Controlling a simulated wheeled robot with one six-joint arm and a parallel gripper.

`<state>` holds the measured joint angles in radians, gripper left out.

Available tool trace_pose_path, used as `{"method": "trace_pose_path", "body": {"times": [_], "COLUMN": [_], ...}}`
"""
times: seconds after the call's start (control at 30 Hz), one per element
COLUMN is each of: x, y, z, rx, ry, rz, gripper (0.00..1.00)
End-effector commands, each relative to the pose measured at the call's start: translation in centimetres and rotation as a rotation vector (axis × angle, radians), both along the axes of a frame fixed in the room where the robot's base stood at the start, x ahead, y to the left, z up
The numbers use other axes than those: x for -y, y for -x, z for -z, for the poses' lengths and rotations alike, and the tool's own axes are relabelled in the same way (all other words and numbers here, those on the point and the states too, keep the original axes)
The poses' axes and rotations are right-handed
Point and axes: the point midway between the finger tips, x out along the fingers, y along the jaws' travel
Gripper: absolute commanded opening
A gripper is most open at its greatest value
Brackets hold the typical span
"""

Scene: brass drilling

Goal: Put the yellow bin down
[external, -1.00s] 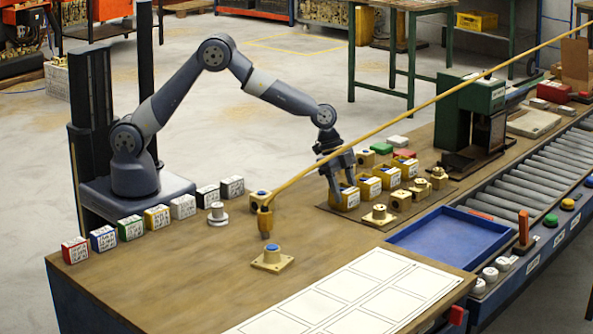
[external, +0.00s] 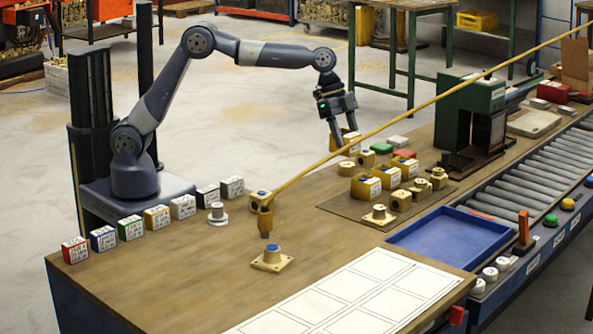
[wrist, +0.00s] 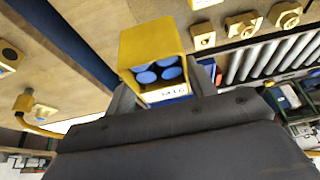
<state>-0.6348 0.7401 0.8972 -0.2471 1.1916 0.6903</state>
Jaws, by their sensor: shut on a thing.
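The yellow bin (external: 351,144) hangs in the air at the end of my gripper (external: 343,141) in the external view, over the back edge of the wooden bench (external: 215,270). In the wrist view the bin (wrist: 152,45) sits between the two fingers of my gripper (wrist: 165,92), which are shut on it. The bin has a white label on its near side and several blue round pieces inside. In the external view the fingers partly hide it.
More yellow bins (external: 365,187) and brass fittings stand on a dark mat (external: 340,206) below. A round tan part (external: 346,167) lies under the gripper. A yellow pole (external: 400,121) slants across the view. An empty blue tray (external: 436,246) is at right. Bench front has a white grid sheet (external: 350,300).

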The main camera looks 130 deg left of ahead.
Motion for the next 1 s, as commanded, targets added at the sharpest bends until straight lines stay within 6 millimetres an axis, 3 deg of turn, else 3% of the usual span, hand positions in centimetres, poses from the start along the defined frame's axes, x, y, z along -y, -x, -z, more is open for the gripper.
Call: {"method": "trace_pose_path", "body": {"times": [0.07,0.37,0.57,0.77,0.87,1.0], "x": [-0.1,0.0,4.0,10.0,14.2,21.5], "y": [0.0,0.0,-2.1,-4.6,-5.9,-7.4], "z": [-2.5,-7.2,-7.1,-7.3,-7.3,-7.3], "rx": [0.004,0.001,-0.006,-0.010,-0.013,-0.016], "ry": [-0.004,-0.002,0.003,0.003,0.003,0.002], "rz": [-0.001,-0.001,0.033,0.076,0.106,0.159], "gripper": [0.28,0.28,0.28,0.28,0.28,0.28]}}
